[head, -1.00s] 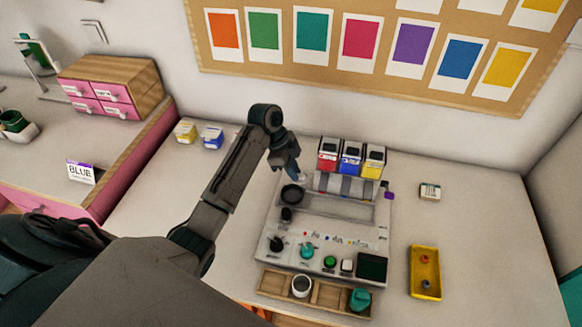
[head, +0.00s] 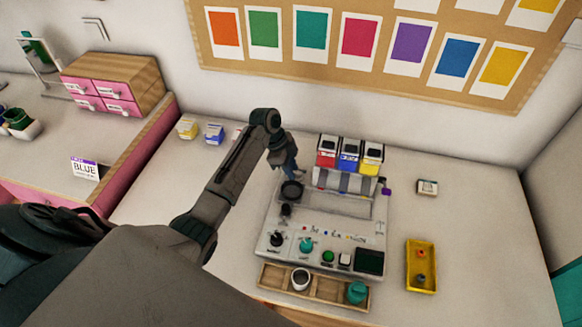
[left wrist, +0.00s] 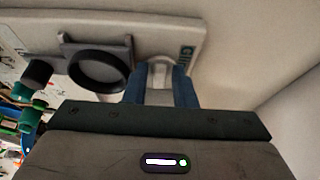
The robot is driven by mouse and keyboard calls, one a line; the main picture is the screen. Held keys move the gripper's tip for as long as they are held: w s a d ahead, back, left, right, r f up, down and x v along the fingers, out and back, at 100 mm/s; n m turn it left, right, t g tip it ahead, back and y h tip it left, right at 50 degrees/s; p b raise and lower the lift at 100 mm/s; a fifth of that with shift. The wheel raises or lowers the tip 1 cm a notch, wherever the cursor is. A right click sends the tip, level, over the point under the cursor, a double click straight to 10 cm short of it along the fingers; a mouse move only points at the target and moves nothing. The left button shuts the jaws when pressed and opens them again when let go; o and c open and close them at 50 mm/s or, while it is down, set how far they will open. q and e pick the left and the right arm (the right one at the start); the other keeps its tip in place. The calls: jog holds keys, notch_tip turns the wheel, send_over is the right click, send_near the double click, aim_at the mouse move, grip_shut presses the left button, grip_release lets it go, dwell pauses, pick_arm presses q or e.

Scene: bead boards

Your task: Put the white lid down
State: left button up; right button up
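My left gripper (left wrist: 160,92) has blue fingers, seen from behind in the left wrist view. A pale, round-topped piece fills the gap between them; it appears to be the white lid (left wrist: 159,78). In the head view my left gripper (head: 291,170) hangs at the back left corner of the pale machine (head: 268,240), just behind a black ring (head: 291,191). The lid is mostly hidden there. The ring also shows in the left wrist view (left wrist: 98,71), left of the fingers. I cannot tell whether the lid touches anything below. My right gripper is not in view.
Red, blue and yellow bins (head: 348,155) stand at the machine's back. A wooden tray (head: 328,291) lies in front, and a yellow tray (head: 421,266) lies to the right. Small yellow (head: 187,128) and blue (head: 213,134) containers stand by the wall. The table's right part is mostly clear.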

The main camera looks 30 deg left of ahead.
pick_arm(q)
jog(key=shift+o, duration=0.6)
jog(key=b+v, duration=0.3)
jog(key=v, duration=0.9)
jog(key=shift+r+b, duration=0.2)
jog(key=shift+b, duration=0.1)
jog(key=shift+f, duration=0.15)
